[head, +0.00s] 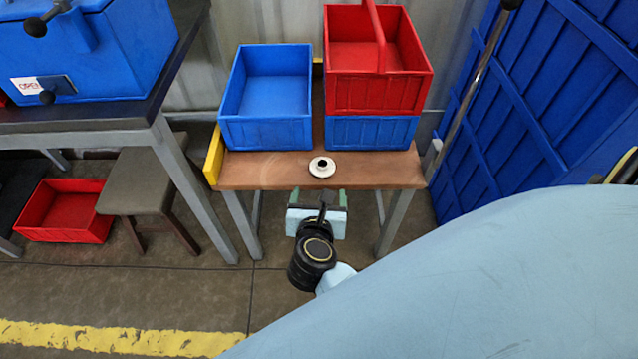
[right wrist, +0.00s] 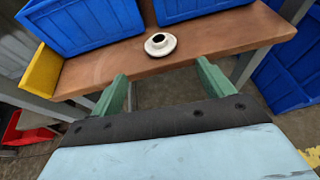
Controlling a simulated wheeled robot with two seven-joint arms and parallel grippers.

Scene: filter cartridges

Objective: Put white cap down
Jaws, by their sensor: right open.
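The white cap (head: 322,167) is a round disc with a raised dark-centred hub. It lies flat on the wooden table (head: 260,172), near its front edge and in front of the bins. It also shows in the right wrist view (right wrist: 160,44). My right gripper (head: 318,195) is just in front of the table edge, apart from the cap. In the right wrist view its green fingers (right wrist: 162,75) are spread wide and empty, with the cap beyond them. My left gripper is not in view.
An empty blue bin (head: 267,97) stands behind the cap to the left. A red bin with a handle (head: 379,52) sits on another blue bin (head: 370,132) at the right. A stool (head: 150,182) and a red bin (head: 65,211) are at the lower left. The tabletop beside the cap is clear.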

